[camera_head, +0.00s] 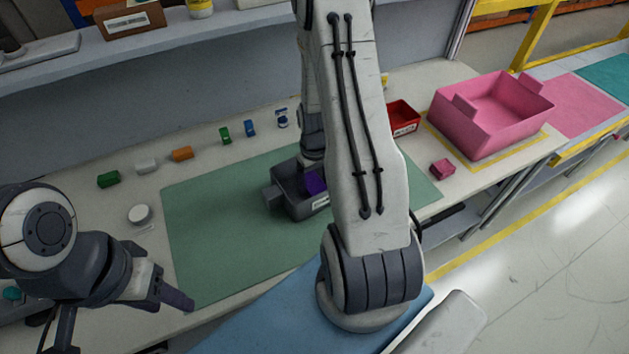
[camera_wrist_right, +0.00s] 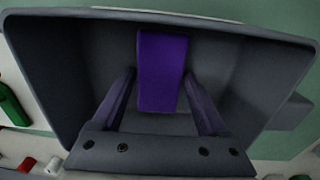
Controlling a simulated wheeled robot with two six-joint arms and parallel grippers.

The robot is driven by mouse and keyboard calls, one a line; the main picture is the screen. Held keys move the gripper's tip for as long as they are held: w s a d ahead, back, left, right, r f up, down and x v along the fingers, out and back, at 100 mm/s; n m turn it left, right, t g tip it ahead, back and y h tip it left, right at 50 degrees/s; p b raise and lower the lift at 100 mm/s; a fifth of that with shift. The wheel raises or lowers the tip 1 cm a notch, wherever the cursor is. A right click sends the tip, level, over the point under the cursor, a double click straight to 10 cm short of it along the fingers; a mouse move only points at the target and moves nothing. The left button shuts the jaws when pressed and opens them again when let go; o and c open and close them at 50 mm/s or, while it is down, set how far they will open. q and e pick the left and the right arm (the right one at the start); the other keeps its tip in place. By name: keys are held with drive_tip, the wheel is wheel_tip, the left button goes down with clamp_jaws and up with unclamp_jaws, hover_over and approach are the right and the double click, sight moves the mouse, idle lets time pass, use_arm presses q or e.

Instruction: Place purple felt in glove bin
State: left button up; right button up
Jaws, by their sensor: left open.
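The purple felt (camera_head: 315,184) is a small purple block inside the dark grey bin (camera_head: 270,194) on the green mat. My right arm reaches down into this bin, and its gripper is mostly hidden behind the arm in the head view. In the right wrist view, the felt (camera_wrist_right: 161,70) lies between the two fingertips of my right gripper (camera_wrist_right: 160,84), within the bin walls (camera_wrist_right: 45,70). The fingertips flank it closely; whether they press on it is unclear. My left gripper (camera_head: 172,294) is open, above the near left edge of the mat, away from the bin.
A large pink bin (camera_head: 490,118) stands at the right inside a yellow outline, with a small pink block (camera_head: 442,168) before it. A red bin (camera_head: 402,118) stands behind my right arm. Several small coloured blocks line the back. The left part of the green mat (camera_head: 215,220) is clear.

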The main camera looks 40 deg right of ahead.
sight(314, 185)
drive_tip(key=shift+o, duration=0.9)
wheel_tip(314, 185, up, 12)
drive_tip(key=r+b, duration=0.1)
drive_tip(key=s+a+r+n, duration=0.1)
drive_tip(key=a+r+n, duration=0.15)
drive_tip(key=a, duration=0.65)
drive_tip(key=s+a+r+n, duration=0.2)
drive_tip(key=a+r, duration=0.1)
drive_tip(key=a, duration=0.7)
drive_tip(key=s+a+r+n+y, duration=0.1)
drive_tip(key=s+a+r+n, duration=0.2)
drive_tip(key=s+a, duration=0.8)
drive_tip(key=shift+s+r+n, duration=0.15)
drive_tip(key=shift+s+n, duration=0.5)
drive_tip(key=shift+s, duration=0.6)
